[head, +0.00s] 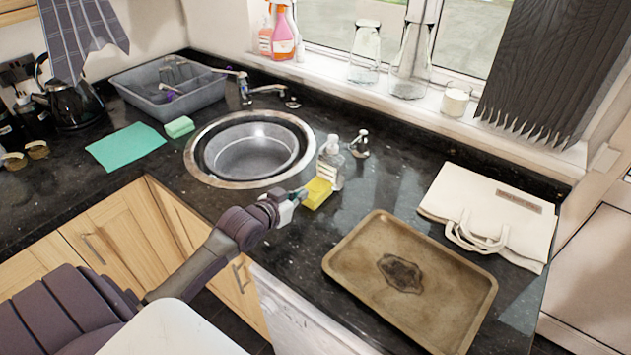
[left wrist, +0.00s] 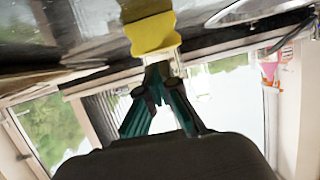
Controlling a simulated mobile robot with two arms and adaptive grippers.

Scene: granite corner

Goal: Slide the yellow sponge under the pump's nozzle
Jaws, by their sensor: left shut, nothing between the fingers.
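The yellow sponge (head: 318,193) sits on the dark counter just in front of the clear pump bottle (head: 331,168), to the right of the sink. The pump bottle stands upright with a pale pump head; I cannot tell whether its nozzle is over the sponge. My left gripper (head: 297,196) is shut and empty, low over the counter at the sponge's left side. In the left wrist view, which is upside down, the sponge (left wrist: 152,34) is right at the closed fingertips (left wrist: 157,75); whether they touch it is unclear. My right gripper is not in view.
A baking tray (head: 350,245) and a cream bag (head: 485,205) lie to the right. A green sponge (head: 180,127) and teal cloth (head: 125,146) lie left.

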